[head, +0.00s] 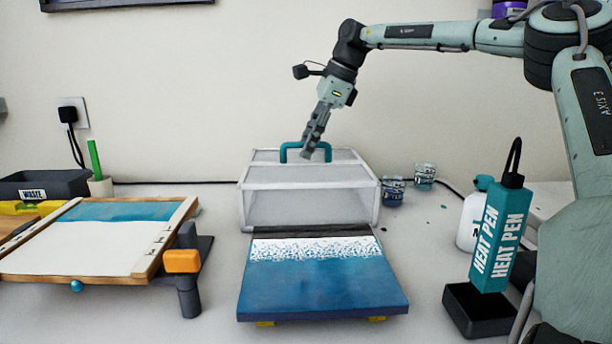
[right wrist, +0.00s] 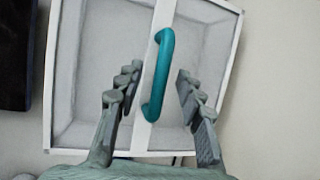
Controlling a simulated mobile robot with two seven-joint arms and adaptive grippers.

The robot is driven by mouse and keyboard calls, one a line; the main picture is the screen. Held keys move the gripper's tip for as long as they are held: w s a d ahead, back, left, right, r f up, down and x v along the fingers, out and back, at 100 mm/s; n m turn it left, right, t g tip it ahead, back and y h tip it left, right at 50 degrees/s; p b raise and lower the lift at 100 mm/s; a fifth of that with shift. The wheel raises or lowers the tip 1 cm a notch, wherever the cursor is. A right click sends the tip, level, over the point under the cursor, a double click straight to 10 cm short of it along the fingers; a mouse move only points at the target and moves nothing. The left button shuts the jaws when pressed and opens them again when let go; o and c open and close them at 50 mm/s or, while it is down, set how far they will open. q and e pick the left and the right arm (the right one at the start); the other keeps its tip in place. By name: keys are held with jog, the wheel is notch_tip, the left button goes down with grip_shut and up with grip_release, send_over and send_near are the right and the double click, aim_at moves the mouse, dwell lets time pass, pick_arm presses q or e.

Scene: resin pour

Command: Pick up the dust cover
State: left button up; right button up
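The dust cover (head: 309,204) is a clear box with a white frame and a teal handle (head: 306,151) on top. It stands at the back middle of the table, behind the blue panel. My right gripper (head: 310,150) is above the cover, by the handle. In the right wrist view, the open right gripper (right wrist: 160,90) has one finger on each side of the teal handle (right wrist: 158,75), with gaps on both sides. The white frame (right wrist: 142,110) of the cover shows below the handle. My left gripper is not in view.
A blue and white panel (head: 320,285) lies in front of the cover. A wooden frame (head: 160,245) with an orange clamp (head: 182,261) is at left. Blue cups (head: 393,190) stand close right of the cover. A teal heat pen box (head: 498,235) stands at right.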

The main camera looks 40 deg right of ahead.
jog(key=shift+w+a+f, duration=0.15)
jog(key=shift+w+f, duration=0.15)
jog(key=shift+f, duration=0.25)
jog(key=shift+c, duration=0.9)
jog(key=c, duration=0.5)
grip_shut()
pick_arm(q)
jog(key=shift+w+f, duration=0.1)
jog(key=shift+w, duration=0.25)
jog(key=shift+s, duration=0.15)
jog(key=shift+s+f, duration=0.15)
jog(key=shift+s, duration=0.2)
pick_arm(e)
jog(key=shift+r, duration=0.1)
